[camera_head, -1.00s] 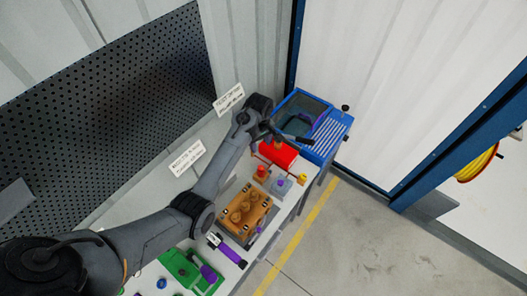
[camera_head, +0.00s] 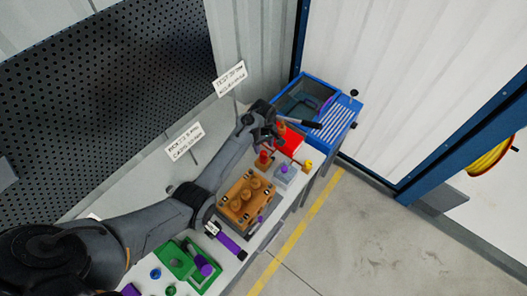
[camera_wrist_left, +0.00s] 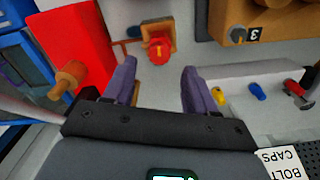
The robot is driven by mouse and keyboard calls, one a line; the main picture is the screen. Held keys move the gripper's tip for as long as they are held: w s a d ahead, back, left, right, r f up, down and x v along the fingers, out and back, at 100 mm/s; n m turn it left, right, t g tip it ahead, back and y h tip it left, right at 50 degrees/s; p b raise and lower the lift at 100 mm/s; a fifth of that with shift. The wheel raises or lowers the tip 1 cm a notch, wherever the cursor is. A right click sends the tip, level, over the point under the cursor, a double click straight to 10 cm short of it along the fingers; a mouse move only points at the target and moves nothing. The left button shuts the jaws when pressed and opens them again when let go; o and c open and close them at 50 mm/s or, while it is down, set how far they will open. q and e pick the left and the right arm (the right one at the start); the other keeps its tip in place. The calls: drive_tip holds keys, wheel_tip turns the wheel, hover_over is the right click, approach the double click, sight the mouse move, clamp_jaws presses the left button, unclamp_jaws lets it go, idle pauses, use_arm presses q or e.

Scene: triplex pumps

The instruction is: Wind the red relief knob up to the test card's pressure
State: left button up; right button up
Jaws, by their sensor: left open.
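The red relief knob (camera_head: 264,157) stands on a small brown block beside the orange pump block (camera_head: 246,199). In the left wrist view the red knob (camera_wrist_left: 158,52) shows beyond and between the two purple fingertips. My left gripper (camera_wrist_left: 158,88) is open and empty, apart from the knob. In the head view the left gripper (camera_head: 275,135) hangs just behind the knob, over the red box (camera_head: 292,143). A white test card (camera_head: 230,78) stands at the back of the bench; its print is too small to read surely. My right gripper is out of view.
A blue basin unit (camera_head: 328,118) stands at the bench's far end. A grey block with a purple knob (camera_head: 285,176) sits right of the relief knob. A second card (camera_head: 184,141), a purple-handled tool (camera_head: 230,242) and a green tray (camera_head: 172,258) are nearer.

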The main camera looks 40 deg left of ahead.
sight(263, 153)
use_arm(q)
drive_tip(key=shift+f, duration=2.55)
clamp_jaws()
drive_tip(key=shift+r, duration=0.1)
